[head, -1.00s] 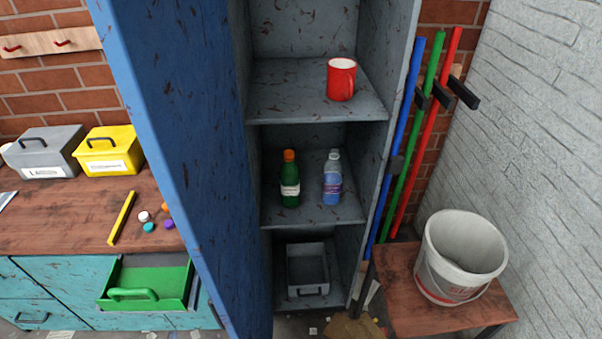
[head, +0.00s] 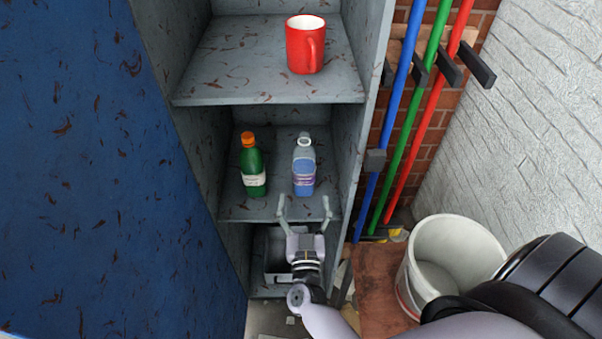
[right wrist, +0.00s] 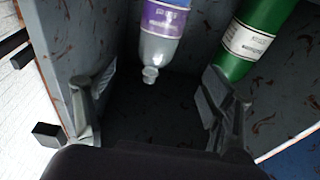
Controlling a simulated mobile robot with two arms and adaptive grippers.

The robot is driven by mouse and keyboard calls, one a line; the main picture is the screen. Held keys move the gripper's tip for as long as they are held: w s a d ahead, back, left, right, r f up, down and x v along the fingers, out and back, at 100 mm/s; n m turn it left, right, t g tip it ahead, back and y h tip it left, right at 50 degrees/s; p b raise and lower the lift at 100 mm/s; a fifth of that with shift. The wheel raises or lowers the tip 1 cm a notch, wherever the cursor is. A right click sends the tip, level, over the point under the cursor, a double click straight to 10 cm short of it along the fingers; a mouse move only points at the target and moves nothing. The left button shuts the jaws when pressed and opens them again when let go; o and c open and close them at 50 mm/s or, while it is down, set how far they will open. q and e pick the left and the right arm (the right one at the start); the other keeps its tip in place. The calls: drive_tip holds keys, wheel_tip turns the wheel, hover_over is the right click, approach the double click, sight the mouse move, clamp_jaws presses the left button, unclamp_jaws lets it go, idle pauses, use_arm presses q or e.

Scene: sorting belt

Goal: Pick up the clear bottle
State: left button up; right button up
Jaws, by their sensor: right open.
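The clear bottle (head: 304,170), with blue liquid and a purple label, stands upright on the middle shelf of the open locker. A green bottle (head: 252,168) with an orange cap stands to its left. My right gripper (head: 304,208) is open and empty, in front of and a little below the clear bottle. In the right wrist view the clear bottle (right wrist: 162,35) appears upside down, beyond and between the open fingers (right wrist: 153,95), apart from them. The green bottle (right wrist: 245,45) is near one finger there. My left gripper is not in view.
A red mug (head: 305,45) stands on the shelf above. The blue locker door (head: 90,170) fills the left. Blue, green and red poles (head: 408,140) lean at the right, beside a white bucket (head: 452,245). A grey bin (head: 276,265) sits on the lowest shelf.

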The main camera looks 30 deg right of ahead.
sight(304, 170)
drive_tip(key=b+x, duration=0.1)
drive_tip(key=x, duration=0.6)
drive_tip(key=shift+w+d+f, duration=0.1)
drive_tip(key=shift+w+d, duration=0.1)
drive_tip(key=shift+w, duration=0.1)
drive_tip(key=shift+w+d+b, duration=0.25)
drive_tip(key=shift+w+b, duration=0.1)
drive_tip(key=shift+w, duration=0.1)
drive_tip(key=x, duration=0.1)
drive_tip(key=b+x, duration=0.1)
drive_tip(key=x, duration=0.2)
drive_tip(key=shift+w+d+r, duration=0.2)
drive_tip(key=shift+d+r, duration=0.05)
drive_tip(key=shift+r, duration=0.15)
drive_tip(key=shift+s, duration=0.1)
drive_tip(key=shift+c, duration=0.6)
clamp_jaws()
